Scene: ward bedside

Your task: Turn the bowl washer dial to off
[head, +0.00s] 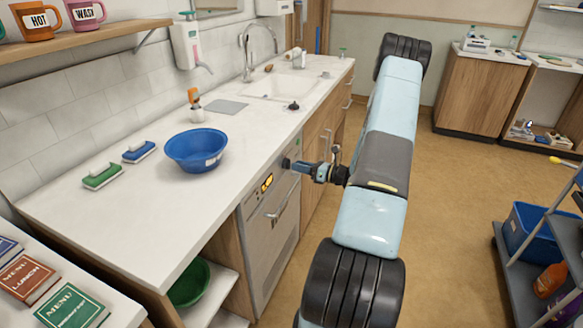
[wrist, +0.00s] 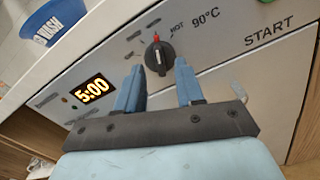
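The bowl washer (head: 270,222) is a grey front set under the counter, with a lit display that reads 5:00 in the wrist view (wrist: 93,90). Its dial (wrist: 158,55) is a dark round knob with a red pointer mark at its top, near the printed words HOT and 90°C. My gripper (wrist: 160,80) has two blue fingers spread apart, one on each side of the dial's lower part. I cannot tell whether either finger touches it. In the head view my gripper (head: 297,164) is at the washer's upper front, and the dial is mostly hidden there.
A blue bowl (head: 196,150) stands on the white counter (head: 150,235) above the washer. A grey cart (head: 520,275) stands at the right. The brown floor between is clear.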

